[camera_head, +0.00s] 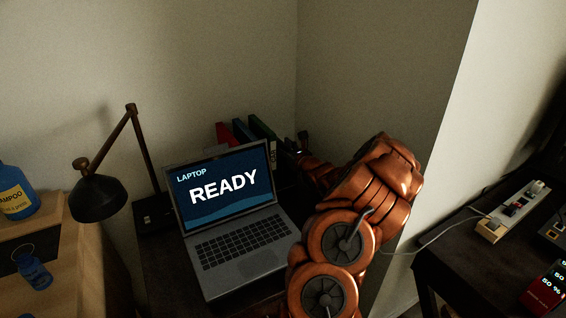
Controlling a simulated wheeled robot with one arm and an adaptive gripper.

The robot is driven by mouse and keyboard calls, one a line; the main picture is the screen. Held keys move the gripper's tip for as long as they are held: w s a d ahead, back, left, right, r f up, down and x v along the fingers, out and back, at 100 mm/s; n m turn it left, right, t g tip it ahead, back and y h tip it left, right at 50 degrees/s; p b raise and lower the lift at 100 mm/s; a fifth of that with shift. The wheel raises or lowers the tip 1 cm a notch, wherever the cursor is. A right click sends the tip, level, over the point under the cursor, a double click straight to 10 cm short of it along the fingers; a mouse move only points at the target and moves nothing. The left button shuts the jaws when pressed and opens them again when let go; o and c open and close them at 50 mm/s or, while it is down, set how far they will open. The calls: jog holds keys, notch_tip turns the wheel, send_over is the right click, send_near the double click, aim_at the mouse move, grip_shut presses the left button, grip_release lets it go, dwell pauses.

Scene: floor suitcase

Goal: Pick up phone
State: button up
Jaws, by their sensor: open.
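No phone can be made out for certain. A red device (545,291) with lit figures lies on the dark table at the lower right, cut by the picture edge; I cannot tell whether it is a phone. My copper-coloured arm rises in front of the laptop's right side and bends back to the left. My gripper (301,146) is a small dark shape at the arm's far end, beside the laptop screen's right edge. It is open and mostly hidden by the arm, and I see nothing held in it.
A laptop (239,246) reading READY stands open on a dark desk, with coloured binders (262,130) behind it. A black lamp (98,197) and blue bottle (15,192) are left. A power strip (516,209) with a cable lies on the right table. A wall corner juts out between.

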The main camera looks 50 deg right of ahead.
grip_shut()
dwell(0.6)
